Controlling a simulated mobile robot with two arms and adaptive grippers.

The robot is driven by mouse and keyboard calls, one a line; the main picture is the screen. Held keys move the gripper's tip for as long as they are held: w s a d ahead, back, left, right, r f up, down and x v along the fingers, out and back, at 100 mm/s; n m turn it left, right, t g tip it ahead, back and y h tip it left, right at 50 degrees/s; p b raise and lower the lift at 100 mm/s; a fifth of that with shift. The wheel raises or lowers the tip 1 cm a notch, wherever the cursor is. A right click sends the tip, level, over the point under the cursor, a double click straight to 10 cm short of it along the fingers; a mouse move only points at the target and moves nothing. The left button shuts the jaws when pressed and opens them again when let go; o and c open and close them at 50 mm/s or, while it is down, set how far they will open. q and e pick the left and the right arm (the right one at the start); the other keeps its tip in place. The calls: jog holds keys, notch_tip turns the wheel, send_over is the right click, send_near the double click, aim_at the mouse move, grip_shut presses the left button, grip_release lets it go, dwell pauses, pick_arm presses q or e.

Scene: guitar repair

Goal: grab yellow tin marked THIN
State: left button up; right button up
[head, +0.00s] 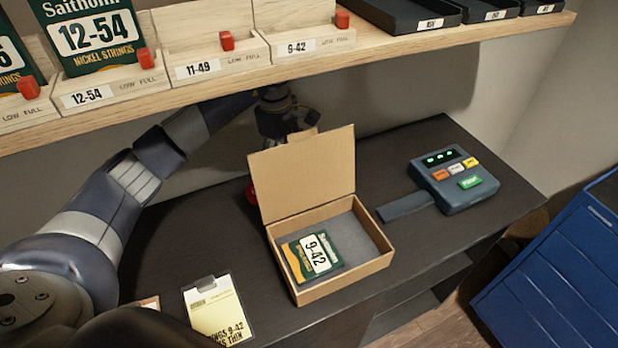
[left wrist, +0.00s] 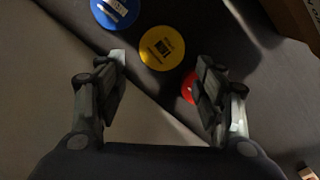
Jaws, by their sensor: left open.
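The yellow tin (left wrist: 162,47) is a round disc with a dark label, lying on the dark worktop in the left wrist view. Its label is too small to read. My left gripper (left wrist: 160,64) is open and empty, with the yellow tin showing between and just beyond its fingertips. In the head view my left gripper (head: 285,122) is behind the open cardboard box, under the shelf. The yellow tin is hidden there by the box lid. My right gripper is not in view.
A blue tin (left wrist: 115,12) and a red tin (left wrist: 188,90) flank the yellow one; the red is near the right finger. The cardboard box (head: 372,268) holds a 9-42 string pack. A wooden shelf (head: 400,58) overhangs. A blue-grey device (head: 455,180) stands right.

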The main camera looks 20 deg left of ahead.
pick_arm(q)
jog(key=shift+f, duration=0.2)
jog(key=shift+s+d+f, duration=0.1)
jog(key=shift+s+f, duration=0.1)
jog(key=shift+f, duration=0.15)
jog(key=f, duration=0.1)
jog(key=f+p, duration=0.1)
jog(key=f, duration=0.1)
jog(key=d+f+p, duration=0.1)
jog(key=shift+w+f, duration=0.25)
jog(key=shift+f, duration=0.05)
jog(key=shift+a+f, duration=0.1)
jog(key=shift+f, duration=0.5)
jog(key=shift+w, duration=0.1)
jog(key=c, duration=0.8)
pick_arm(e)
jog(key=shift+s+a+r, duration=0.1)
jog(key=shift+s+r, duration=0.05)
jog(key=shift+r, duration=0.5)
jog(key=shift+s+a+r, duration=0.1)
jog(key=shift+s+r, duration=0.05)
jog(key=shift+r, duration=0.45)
